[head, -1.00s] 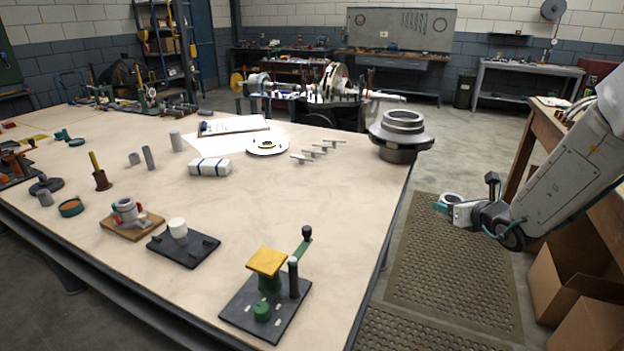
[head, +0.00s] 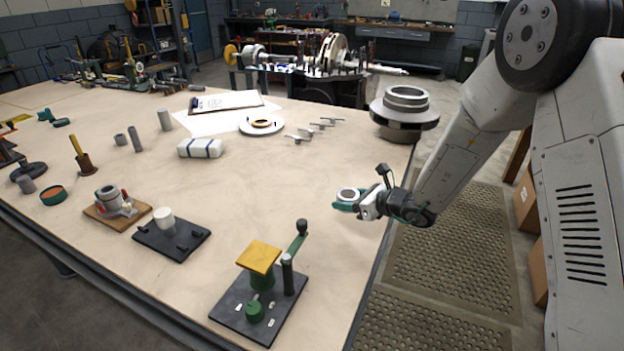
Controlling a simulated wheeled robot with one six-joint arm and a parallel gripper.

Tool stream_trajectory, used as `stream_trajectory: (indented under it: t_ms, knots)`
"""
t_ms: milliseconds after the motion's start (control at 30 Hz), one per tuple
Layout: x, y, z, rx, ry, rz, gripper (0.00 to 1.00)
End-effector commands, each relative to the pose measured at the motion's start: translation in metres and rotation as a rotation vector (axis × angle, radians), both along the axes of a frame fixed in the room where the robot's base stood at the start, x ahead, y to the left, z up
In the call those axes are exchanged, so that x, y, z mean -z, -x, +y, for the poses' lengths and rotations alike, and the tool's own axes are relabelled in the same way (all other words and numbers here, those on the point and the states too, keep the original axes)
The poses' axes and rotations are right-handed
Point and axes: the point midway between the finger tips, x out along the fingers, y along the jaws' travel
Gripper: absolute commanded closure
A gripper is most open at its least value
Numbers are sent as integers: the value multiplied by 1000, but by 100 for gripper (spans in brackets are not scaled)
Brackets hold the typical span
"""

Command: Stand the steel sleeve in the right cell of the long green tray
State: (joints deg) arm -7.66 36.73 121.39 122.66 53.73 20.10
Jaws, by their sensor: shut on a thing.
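My gripper (head: 346,200), with teal fingers, is at the right of the head view, over the right part of the table. It is shut on a short pale grey hollow piece, which looks like the steel sleeve (head: 348,192). Its open round top faces up, and its lower part is hidden by the fingers. It appears to be above the tabletop, roughly upright. I cannot make out a long green tray with cells in this view.
The pale table (head: 190,280) has free room left of my gripper. A dark plate with a green post and yellow top (head: 259,257) stands at the front. A large flanged metal part (head: 405,112) stands at the back right corner. A striped white bundle (head: 200,148) lies mid-table.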

Motion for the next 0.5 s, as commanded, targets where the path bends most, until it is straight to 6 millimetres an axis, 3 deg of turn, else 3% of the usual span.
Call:
stream_trajectory:
  t_ms: [167, 500]
  knots:
    - [3, -31, 14, -7, -2, -6, 86]
    - [11, -110, 45, -4, -1, -5, 86]
